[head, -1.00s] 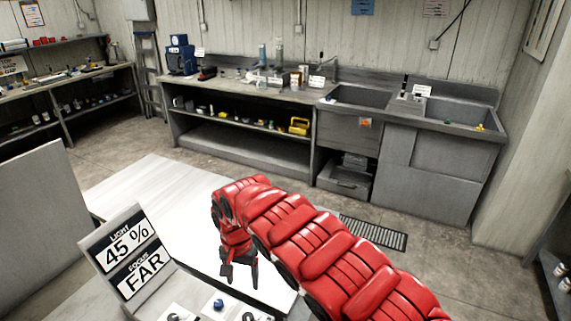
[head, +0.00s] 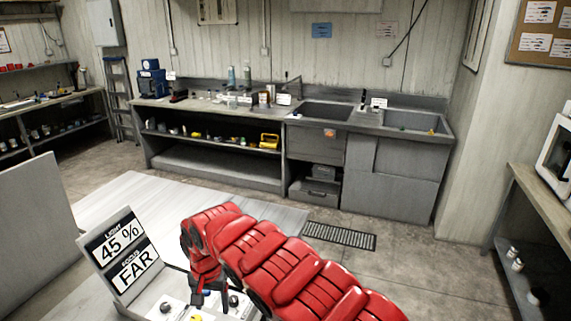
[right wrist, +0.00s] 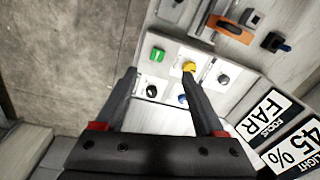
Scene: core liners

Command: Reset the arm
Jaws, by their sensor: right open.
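My right arm (head: 285,268), in red padded segments, reaches in from the lower right of the head view and bends down. My right gripper (head: 210,297) is at its end, over or just in front of the control panel; the exact height is unclear. In the right wrist view the right gripper (right wrist: 160,73) is open, with nothing between its dark fingers. My left gripper is not in view.
A display sign (head: 121,254) reading "LIGHT 45 %, FOCUS FAR" stands beside the panel. A sink counter (head: 365,120) lines the back wall. The floor (head: 420,270) at right is open.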

